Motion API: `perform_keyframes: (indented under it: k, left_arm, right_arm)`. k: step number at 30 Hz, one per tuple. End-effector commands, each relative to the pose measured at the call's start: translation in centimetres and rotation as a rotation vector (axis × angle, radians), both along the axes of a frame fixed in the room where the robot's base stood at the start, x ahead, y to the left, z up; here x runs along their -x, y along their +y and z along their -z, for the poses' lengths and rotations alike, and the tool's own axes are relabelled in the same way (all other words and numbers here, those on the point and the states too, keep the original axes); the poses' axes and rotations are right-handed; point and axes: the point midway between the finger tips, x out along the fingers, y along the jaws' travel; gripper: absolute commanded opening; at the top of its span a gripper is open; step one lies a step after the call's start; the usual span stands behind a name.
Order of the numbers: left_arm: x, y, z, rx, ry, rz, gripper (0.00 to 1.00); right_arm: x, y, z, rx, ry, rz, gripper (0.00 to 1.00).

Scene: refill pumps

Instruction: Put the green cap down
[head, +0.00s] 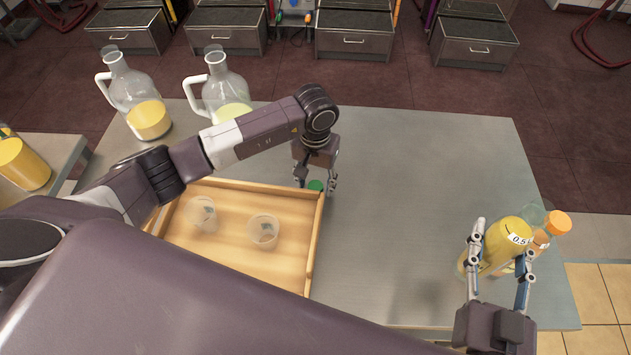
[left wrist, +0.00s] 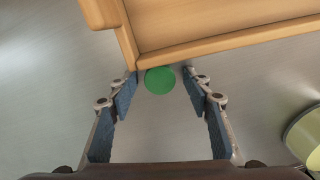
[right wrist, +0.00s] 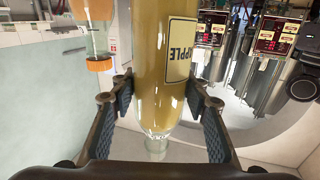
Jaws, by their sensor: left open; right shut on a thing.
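The green cap (head: 316,186) is a small flat disc beside the right wall of the wooden tray (head: 312,240), seemingly on the grey table. My left gripper (head: 315,181) is over it with its fingers spread. In the left wrist view the cap (left wrist: 160,80) lies between the open fingertips, close to the tray's corner, with gaps on both sides. My right gripper (head: 501,242) is shut around a yellow juice bottle (head: 508,232) at the table's right. The right wrist view shows that bottle (right wrist: 165,60) between the fingers, its label reading APPLE upside down.
Two clear cups (head: 202,213) (head: 264,231) stand in the tray. Two handled jugs (head: 145,105) (head: 222,90) with yellow liquid stand behind it. An orange-capped bottle (head: 558,222) is close beside the held bottle. The table's middle (head: 420,190) is clear.

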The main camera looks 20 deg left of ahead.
Motion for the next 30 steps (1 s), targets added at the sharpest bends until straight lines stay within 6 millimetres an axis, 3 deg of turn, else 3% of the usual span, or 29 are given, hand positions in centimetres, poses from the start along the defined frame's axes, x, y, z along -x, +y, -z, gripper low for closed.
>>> perform_keyframes:
  k: [5, 9, 21, 30]
  left_arm:
    - [0.1, 0.0, -1.3, 0.001, 0.002, -0.001, 0.46]
    - [-0.2, 0.1, -3.5, -0.001, -0.008, 0.002, 0.46]
    - [-0.1, 0.0, -11.1, 0.000, -0.003, 0.000, 0.46]
    - [0.0, 0.0, -12.8, 0.000, 0.000, 0.000, 0.46]
  right_arm:
    - [-0.1, 0.0, -2.0, 0.000, -0.009, 0.001, 0.00]
    - [-0.1, 0.0, 0.0, 0.000, -0.008, 0.001, 0.00]
    - [0.0, 0.0, 2.3, 0.000, -0.009, 0.001, 0.00]
    - [0.0, 0.0, 2.6, 0.000, -0.009, 0.001, 0.00]
